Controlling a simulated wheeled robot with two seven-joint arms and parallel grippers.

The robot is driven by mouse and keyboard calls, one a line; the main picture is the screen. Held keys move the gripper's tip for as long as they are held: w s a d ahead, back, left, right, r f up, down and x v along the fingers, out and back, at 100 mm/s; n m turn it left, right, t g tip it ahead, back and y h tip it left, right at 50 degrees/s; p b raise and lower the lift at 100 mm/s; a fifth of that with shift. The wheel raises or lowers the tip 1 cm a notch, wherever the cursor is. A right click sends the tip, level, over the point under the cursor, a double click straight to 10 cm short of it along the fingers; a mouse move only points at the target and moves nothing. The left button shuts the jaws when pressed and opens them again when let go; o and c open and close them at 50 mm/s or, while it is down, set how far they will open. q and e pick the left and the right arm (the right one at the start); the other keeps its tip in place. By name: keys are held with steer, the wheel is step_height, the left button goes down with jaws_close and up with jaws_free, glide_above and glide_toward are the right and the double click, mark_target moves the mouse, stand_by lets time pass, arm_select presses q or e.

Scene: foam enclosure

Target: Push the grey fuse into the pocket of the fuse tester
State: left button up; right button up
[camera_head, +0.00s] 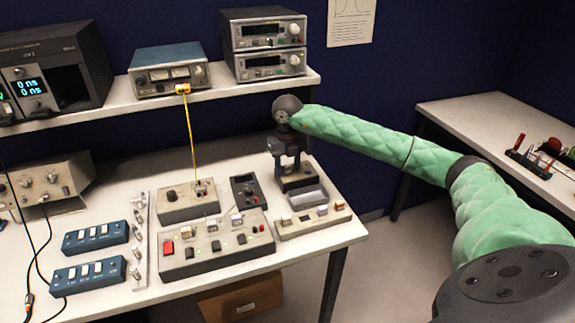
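My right gripper (290,166) points down at the back right of the white bench, at the end of my green-sleeved arm. Its fingertips are at or just above a small dark block with a pale top edge (298,182); I cannot tell whether they touch it, or whether anything is between them. A low beige strip (313,222) in front carries several small coloured blocks. Neither the grey fuse nor the fuse tester with its pocket can be told apart for certain at this size. My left gripper is out of view.
A grey box (308,197) lies between the dark block and the strip. A wide beige switch panel (215,254), a dark handheld meter (245,192) and a beige box with a yellow lead (188,206) stand to the left. A shelf (215,92) runs behind.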

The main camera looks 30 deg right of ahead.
mark_target(288, 166)
steer(key=shift+r, duration=0.1)
step_height(288, 166, up, 6)
steer(key=shift+r+b, duration=0.2)
steer(key=shift+b, duration=0.9)
steer(key=shift+r, duration=0.6)
